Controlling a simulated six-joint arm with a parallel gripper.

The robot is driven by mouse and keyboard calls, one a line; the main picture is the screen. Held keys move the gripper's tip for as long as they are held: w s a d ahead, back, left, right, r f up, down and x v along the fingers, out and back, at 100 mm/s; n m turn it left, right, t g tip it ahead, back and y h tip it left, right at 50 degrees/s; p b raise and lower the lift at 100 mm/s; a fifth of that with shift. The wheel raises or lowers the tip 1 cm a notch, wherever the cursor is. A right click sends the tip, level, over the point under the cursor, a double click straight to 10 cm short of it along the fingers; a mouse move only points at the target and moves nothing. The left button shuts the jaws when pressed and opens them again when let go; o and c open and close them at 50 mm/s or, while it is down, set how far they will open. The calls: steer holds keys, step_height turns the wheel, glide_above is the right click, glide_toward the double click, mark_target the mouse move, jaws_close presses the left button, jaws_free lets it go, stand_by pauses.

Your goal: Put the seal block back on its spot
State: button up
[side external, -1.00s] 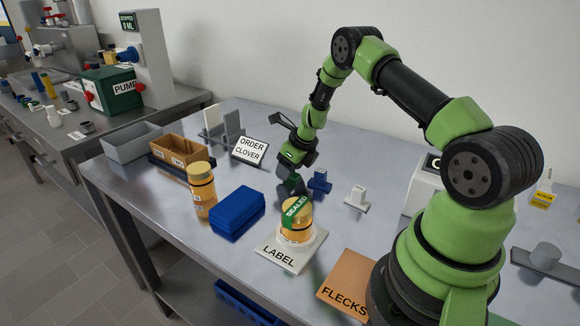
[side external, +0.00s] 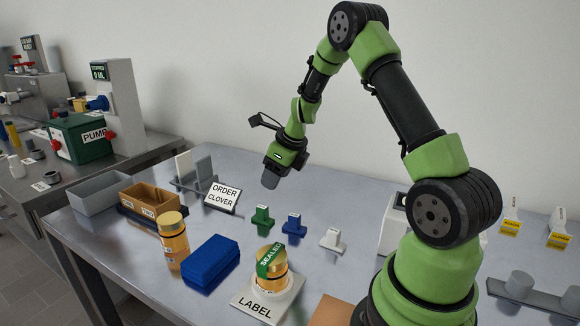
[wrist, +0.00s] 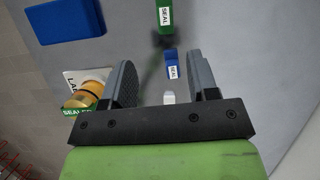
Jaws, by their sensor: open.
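The green seal block (side external: 262,217) stands upright on the table at the left end of a row with a blue seal block (side external: 293,224) and a white block (side external: 333,240). In the wrist view the green block (wrist: 165,17) and blue block (wrist: 172,72) show "SEAL" labels. My gripper (side external: 270,181) is open and empty, raised above the table near the green block and apart from it. In the wrist view its two fingers (wrist: 164,82) are spread with nothing gripped. A jar (side external: 271,268) with a green "SEALED" strip stands on the white LABEL pad (side external: 249,306).
A blue box (side external: 211,262) and an amber jar (side external: 173,244) stand left of the LABEL pad. Behind are a brown bin (side external: 150,198), a grey bin (side external: 98,192) and the order sign (side external: 222,196). Clear table lies behind the block row.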

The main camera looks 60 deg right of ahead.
steer(key=s+a+r+n+t+y, duration=0.1)
steer(key=s+a+r+n, duration=0.2)
steer(key=a+r+n, duration=0.45)
steer(key=s+a+r+n+t, duration=0.1)
steer(key=s+a+r+n, duration=0.2)
steer(key=a+r+n, duration=0.45)
steer(key=s+a+r+n, duration=0.1)
steer(key=s+a+n, duration=0.2)
steer(key=s+n, duration=0.3)
steer(key=s+a+r+n+y, duration=0.1)
steer(key=s+a+r+n, duration=0.1)
steer(key=s+n, duration=0.5)
steer(key=a+n, duration=0.1)
steer(key=n, duration=0.2)
steer(key=shift+t, duration=0.3)
steer(key=shift+a+r, duration=0.1)
